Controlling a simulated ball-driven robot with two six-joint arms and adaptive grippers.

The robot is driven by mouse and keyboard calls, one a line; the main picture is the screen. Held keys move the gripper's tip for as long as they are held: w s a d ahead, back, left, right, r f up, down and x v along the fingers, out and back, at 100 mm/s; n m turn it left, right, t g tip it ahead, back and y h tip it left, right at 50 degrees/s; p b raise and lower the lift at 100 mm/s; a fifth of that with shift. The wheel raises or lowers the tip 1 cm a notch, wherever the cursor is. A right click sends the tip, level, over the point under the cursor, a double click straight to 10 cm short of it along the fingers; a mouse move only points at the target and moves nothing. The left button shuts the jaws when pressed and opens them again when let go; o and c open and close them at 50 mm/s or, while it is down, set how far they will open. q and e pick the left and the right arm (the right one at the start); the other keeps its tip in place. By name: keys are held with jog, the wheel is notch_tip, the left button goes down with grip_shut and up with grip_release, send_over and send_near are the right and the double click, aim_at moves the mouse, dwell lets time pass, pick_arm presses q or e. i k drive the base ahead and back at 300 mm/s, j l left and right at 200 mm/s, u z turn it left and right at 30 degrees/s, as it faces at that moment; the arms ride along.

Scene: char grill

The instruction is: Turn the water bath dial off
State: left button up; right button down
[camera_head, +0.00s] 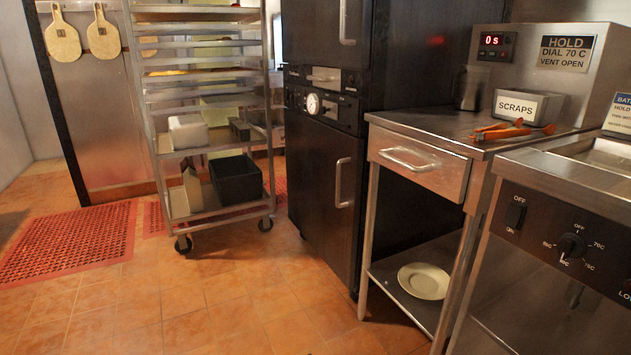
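The water bath dial (571,246) is a round black knob on the dark front panel of the steel water bath (575,178) at the right edge. An OFF mark stands above the knob and temperature marks, such as 70C and 75C, stand around it. A pale pointer line on the knob seems to point down and slightly left, away from OFF. A black rocker switch (515,215) marked OFF above and ON below sits left of the dial. Neither of my grippers is in view.
A steel table (440,122) with a drawer stands left of the bath, holding a SCRAPS bin (522,106) and orange-handled tongs (501,130). A plate (424,281) lies on its lower shelf. A dark oven (325,175) and wheeled rack (205,100) stand farther left. The tiled floor in front is clear.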

aim_at(571, 245)
jog(key=z, duration=0.45)
jog(key=l+z, duration=0.1)
jog(key=z, duration=0.3)
jog(key=i+z, duration=0.1)
jog(key=z, duration=0.8)
